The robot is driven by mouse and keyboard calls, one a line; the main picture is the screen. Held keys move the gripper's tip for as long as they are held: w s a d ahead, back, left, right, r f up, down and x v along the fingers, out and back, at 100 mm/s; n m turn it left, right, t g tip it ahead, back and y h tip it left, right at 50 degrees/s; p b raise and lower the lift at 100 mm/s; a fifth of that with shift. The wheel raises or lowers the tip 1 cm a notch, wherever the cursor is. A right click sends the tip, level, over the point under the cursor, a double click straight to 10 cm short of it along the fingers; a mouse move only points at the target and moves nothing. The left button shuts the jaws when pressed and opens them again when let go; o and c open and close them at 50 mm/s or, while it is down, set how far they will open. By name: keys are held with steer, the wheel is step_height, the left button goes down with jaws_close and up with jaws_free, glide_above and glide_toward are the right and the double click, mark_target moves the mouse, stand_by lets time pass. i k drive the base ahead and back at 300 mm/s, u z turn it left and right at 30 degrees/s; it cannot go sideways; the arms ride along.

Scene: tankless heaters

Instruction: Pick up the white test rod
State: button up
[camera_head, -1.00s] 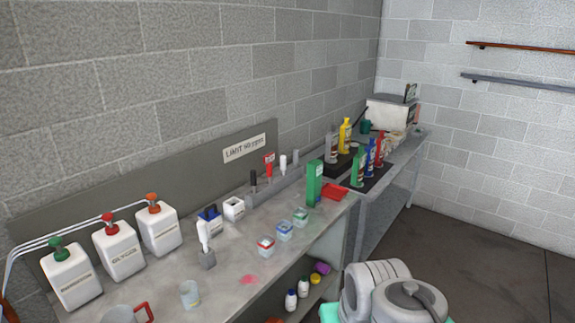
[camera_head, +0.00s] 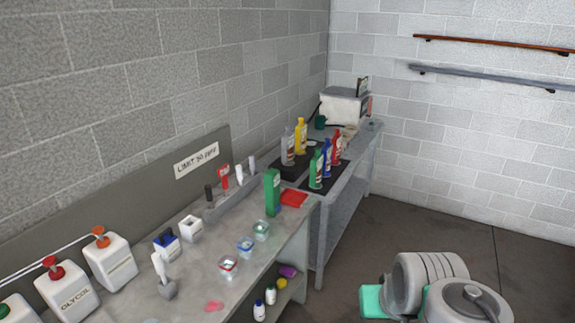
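A grey rack (camera_head: 230,198) on the near bench holds a black-topped piece (camera_head: 209,194), a red-headed piece (camera_head: 224,176) and slim upright white and pale rods. One white rod (camera_head: 239,174) stands just right of the red piece, and a paler rod (camera_head: 252,165) stands at the rack's far end. A separate white handled tool (camera_head: 158,266) stands in a small grey holder nearer to me. I cannot tell for certain which is the test rod. My gripper is not in view.
A green box (camera_head: 272,193) and red tray (camera_head: 294,198) stand right of the rack. Small cups (camera_head: 246,246) sit in front. White jugs (camera_head: 110,262) line the left. Bottles (camera_head: 327,158) stand on a farther bench. Floor (camera_head: 420,215) to the right is clear.

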mark_target(240, 177)
steer(key=z, duration=0.4)
steer(key=i, duration=2.2)
steer(key=u, duration=1.3)
steer(key=i, duration=0.8)
steer(key=u, duration=0.85)
